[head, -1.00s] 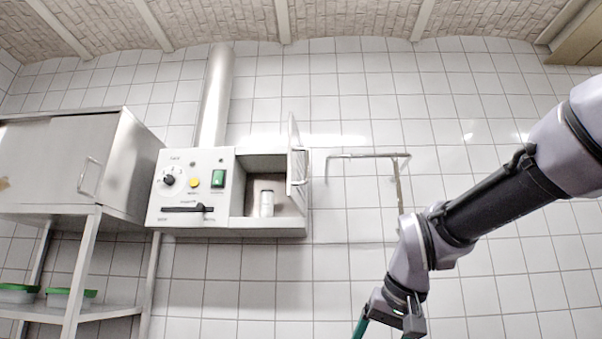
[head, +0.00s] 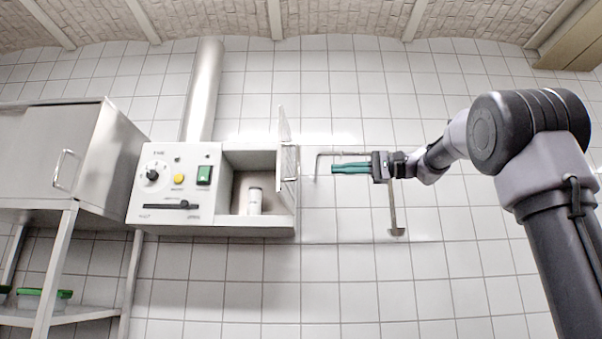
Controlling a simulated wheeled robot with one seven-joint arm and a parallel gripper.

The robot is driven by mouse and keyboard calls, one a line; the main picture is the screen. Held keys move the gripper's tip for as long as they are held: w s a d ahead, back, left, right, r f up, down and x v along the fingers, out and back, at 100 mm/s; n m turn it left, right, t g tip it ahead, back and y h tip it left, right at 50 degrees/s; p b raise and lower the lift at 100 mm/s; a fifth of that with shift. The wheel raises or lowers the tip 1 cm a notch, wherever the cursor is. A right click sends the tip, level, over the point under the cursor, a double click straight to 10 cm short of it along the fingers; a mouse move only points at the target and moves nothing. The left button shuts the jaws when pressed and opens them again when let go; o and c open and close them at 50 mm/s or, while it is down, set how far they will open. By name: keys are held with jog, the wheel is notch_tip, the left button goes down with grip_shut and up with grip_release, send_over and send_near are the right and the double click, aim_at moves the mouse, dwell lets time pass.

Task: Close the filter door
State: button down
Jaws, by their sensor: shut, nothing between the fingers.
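The filter door (head: 287,165) stands open at the right side of the wall-mounted control box (head: 178,213). It is swung out towards me and seen nearly edge-on, with a handle on its right face. The box's compartment (head: 239,193) is open, and a small white cylinder (head: 254,201) stands inside. My gripper (head: 332,169) is to the right of the door at about its height, pointing left. Its green fingers are shut and empty. In the picture a gap of bare tile separates the fingertips from the door.
A metal rail (head: 393,212) on the tiled wall is partly behind my gripper. A steel cabinet (head: 62,155) on legs stands left of the box, with green-lidded containers (head: 45,294) on the shelf below. A steel pipe (head: 202,92) rises above the box. The wall below the box is clear.

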aim_at(282, 171)
jog(key=a, duration=0.4)
jog(key=w+a, duration=0.1)
jog(key=a, duration=0.3)
jog(key=w+a, duration=0.1)
jog(key=a, duration=0.4)
jog(key=shift+s+a, duration=0.1)
